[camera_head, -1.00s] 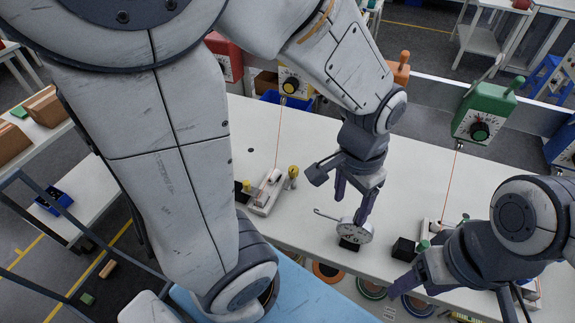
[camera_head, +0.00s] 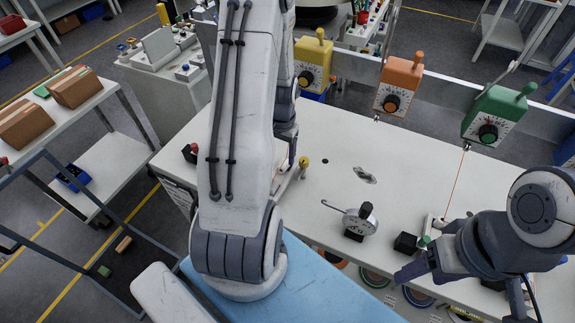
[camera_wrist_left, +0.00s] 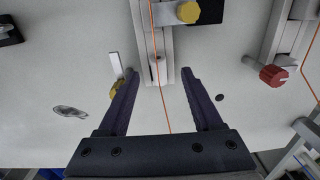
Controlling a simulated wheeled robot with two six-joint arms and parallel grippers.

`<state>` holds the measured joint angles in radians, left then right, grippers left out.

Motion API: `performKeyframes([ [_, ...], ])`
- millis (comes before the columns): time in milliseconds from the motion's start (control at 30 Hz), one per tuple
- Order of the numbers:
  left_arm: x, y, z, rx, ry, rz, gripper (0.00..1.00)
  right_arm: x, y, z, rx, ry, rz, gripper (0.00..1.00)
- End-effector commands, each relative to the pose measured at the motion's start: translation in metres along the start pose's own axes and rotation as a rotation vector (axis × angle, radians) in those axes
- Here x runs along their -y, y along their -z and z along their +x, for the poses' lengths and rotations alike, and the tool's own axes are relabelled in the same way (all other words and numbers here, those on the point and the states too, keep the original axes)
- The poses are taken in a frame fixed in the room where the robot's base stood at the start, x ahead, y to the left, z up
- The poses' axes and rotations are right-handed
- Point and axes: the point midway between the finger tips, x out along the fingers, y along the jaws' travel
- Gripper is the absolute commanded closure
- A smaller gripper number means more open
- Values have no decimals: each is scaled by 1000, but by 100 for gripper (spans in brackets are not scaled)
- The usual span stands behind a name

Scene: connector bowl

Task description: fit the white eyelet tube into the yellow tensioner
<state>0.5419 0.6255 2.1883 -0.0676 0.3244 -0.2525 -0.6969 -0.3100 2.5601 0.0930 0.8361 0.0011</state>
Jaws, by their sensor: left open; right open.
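The yellow tensioner (camera_head: 312,62) is a yellow box with a dial, at the back of the bench in the head view. An orange thread (camera_wrist_left: 167,110) runs between my left fingers in the left wrist view. A small pale piece on it, seemingly the white eyelet tube (camera_wrist_left: 157,72), lies in a grey fixture rail between the fingertips, apart from both. My left gripper (camera_wrist_left: 159,74) is open and empty; in the head view my arm hides its fingers. A yellow-topped post (camera_head: 304,163) stands beside the fixture. My right gripper (camera_head: 455,290) is open at the right front.
A round gauge with a hook (camera_head: 357,222) and a black block (camera_head: 405,243) stand on the bench. Orange (camera_head: 398,84) and green (camera_head: 493,115) tensioners are right of the yellow one. A red knob (camera_wrist_left: 272,75) is at right in the wrist view.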

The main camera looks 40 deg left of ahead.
Motion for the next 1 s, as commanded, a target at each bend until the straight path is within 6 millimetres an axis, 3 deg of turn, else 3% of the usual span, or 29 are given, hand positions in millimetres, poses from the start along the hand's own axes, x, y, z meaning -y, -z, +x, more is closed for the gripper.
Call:
performKeyframes([
  [167, -2, 1, 10, 2, -1, 0, 33, 0, 0, -6, 0, 0, -1, 34],
  [500, -5, 3, 51, 1, 1, 1, 33, 1, 1, -17, 0, 0, -3, 34],
  [800, -5, 3, 56, -2, 1, 0, 33, 1, 1, -17, 0, 0, -3, 34],
  [833, -5, 3, 56, -2, 1, 0, 41, 1, 1, -17, 0, 0, -3, 34],
  [900, -4, 3, 56, -2, 1, 0, 68, 1, 1, -17, 0, 0, -3, 34],
  [1000, -4, 3, 56, -2, 1, 0, 100, 1, 1, -17, 0, 0, -3, 34],
])
